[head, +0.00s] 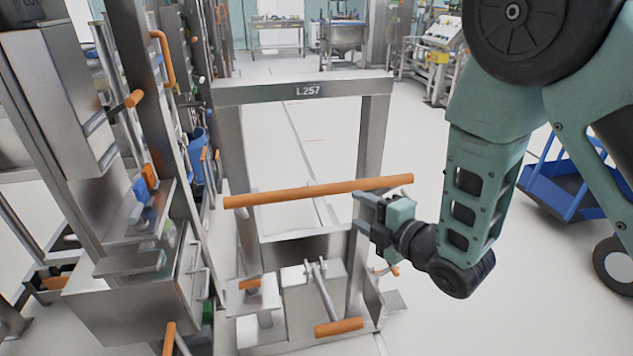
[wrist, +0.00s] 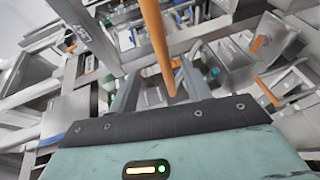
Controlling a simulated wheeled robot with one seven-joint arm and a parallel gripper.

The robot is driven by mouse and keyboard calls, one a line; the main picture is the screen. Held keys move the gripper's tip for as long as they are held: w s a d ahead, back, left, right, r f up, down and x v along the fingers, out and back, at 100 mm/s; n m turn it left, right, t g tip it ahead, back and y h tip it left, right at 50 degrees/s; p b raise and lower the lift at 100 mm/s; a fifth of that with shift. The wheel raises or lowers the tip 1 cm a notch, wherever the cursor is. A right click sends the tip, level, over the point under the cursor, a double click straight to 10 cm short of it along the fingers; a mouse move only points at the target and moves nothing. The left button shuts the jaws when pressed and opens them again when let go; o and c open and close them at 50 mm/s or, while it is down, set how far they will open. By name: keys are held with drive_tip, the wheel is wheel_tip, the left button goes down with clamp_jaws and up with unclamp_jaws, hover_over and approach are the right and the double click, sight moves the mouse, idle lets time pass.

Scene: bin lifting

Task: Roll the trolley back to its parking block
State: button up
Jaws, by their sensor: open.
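A steel frame labelled L257 (head: 308,90), which looks like the trolley, stands upright in the middle of the head view. A long orange handlebar (head: 310,191) crosses it at mid height. My gripper (head: 359,209) is open near the right part of this bar, pointing left, just below it in the picture. In the wrist view the bar (wrist: 155,45) runs in line between the two fingers of my gripper (wrist: 158,88). I cannot tell whether the bar touches them. No parking block can be made out for certain.
A steel machine (head: 150,290) with orange handles stands close on the left. A lower orange handle (head: 338,327) sits at the frame's base. A blue cart (head: 560,188) is at the right. Pale floor (head: 490,310) is clear at the front right.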

sight(318, 189)
drive_tip(key=p+x, duration=0.3)
drive_tip(key=x, duration=1.2)
drive_tip(key=shift+w, duration=0.15)
drive_tip(key=shift+a, duration=0.1)
drive_tip(key=shift+f, duration=0.1)
clamp_jaws()
